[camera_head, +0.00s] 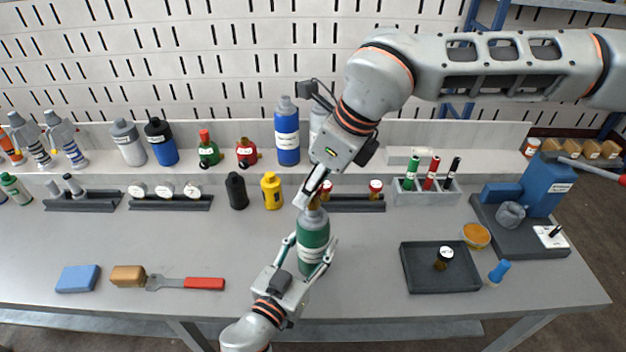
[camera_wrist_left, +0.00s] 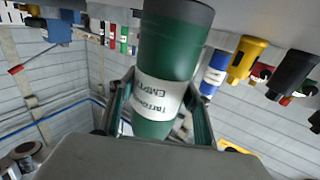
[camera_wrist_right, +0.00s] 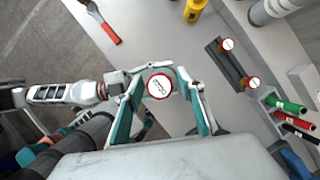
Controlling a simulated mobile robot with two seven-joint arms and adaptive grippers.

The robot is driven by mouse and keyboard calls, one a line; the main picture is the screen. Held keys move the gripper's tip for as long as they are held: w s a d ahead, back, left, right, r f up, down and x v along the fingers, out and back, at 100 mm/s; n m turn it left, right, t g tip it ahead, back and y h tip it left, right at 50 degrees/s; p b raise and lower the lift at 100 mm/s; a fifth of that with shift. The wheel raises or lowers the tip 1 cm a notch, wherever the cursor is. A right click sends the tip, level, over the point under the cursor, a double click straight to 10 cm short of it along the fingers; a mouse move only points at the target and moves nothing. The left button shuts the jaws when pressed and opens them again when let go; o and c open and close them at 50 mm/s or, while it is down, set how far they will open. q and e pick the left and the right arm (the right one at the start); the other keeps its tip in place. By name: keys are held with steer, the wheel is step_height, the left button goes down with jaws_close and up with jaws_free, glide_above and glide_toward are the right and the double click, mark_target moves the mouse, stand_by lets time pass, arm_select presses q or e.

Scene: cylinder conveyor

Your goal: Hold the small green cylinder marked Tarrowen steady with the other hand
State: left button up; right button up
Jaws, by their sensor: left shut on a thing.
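The green cylinder (camera_head: 313,244) stands on the table, with a grey shoulder and a white band. In the left wrist view its label reads Tarrowen and EMPTY (camera_wrist_left: 158,97). My left gripper (camera_head: 309,250) is shut on its body, a finger on each side. My right gripper (camera_head: 312,190) is directly above the cylinder's top, at a brass fitting (camera_head: 314,203). In the right wrist view a round red-rimmed white cap (camera_wrist_right: 160,86) lies between the fingers of my right gripper (camera_wrist_right: 164,88). Whether they press on it I cannot tell.
A rack (camera_head: 350,204) with two red-capped fittings stands behind the cylinder. A yellow bottle (camera_head: 271,190) and a black bottle (camera_head: 236,190) stand to its left. A dark tray (camera_head: 425,281) lies to the right. A red-handled wrench (camera_head: 204,283) lies left on the table.

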steer(key=shift+f, duration=0.75)
jaws_close()
steer(key=m+t+h, duration=0.1)
steer(key=m, duration=0.3)
steer(key=shift+o, duration=0.8)
jaws_free()
steer(key=shift+m, duration=0.3)
steer(key=shift+r, duration=0.1)
